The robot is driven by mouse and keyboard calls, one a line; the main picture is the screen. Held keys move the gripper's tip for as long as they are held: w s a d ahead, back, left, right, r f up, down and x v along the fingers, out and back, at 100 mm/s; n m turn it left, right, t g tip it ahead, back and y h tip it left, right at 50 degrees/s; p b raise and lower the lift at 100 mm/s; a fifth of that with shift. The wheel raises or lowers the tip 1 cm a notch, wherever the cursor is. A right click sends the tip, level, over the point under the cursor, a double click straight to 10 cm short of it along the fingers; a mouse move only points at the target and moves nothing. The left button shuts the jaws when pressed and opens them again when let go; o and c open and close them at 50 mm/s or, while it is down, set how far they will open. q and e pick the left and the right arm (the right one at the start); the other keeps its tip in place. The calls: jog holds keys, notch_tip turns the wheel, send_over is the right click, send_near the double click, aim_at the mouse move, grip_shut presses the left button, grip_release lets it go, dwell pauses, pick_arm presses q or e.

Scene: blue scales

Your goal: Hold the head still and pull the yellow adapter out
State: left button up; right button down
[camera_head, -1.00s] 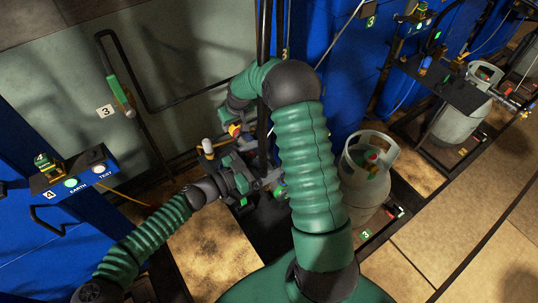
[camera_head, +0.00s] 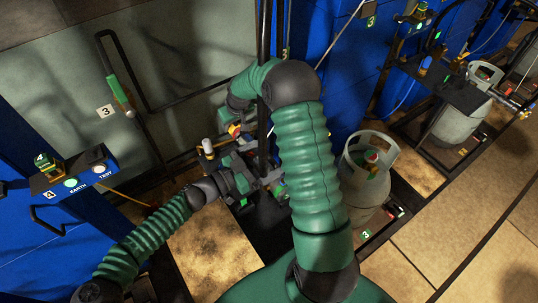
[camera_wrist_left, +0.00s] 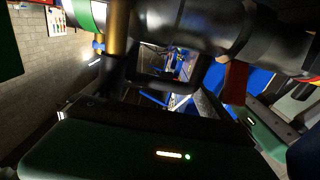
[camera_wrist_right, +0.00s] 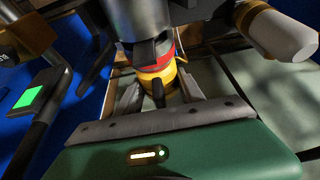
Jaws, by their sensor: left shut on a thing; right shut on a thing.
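The yellow adapter (camera_wrist_right: 157,74) sits below a red ring at the end of the grey cylindrical head (camera_wrist_right: 143,22) in the right wrist view. My right gripper (camera_wrist_right: 160,92) is shut on the adapter, its fingers on both sides. Adapter and head still look joined or very close; I cannot tell whether there is a gap. My left gripper (camera_head: 243,172) is shut on the head, whose dark, shiny body (camera_wrist_left: 205,22) crosses the top of the left wrist view. Its fingertips are hidden there.
A grey gas cylinder (camera_head: 367,170) stands right of my right arm, another (camera_head: 468,105) further right. Dark upright posts (camera_head: 264,50) rise close to both grippers. A white-capped fitting (camera_wrist_right: 285,35) is near the head.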

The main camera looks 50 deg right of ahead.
pick_arm(q)
jog(key=shift+w, duration=0.3)
jog(key=shift+s, duration=0.3)
pick_arm(e)
jog(key=w+d, duration=0.2)
jog(key=w, duration=0.5)
jog(key=shift+d, duration=0.15)
dwell(0.3)
pick_arm(q)
jog(key=shift+f, duration=0.1)
pick_arm(e)
notch_tip(320, 180, up, 10)
dwell(0.9)
pick_arm(q)
jog(key=o, duration=1.7)
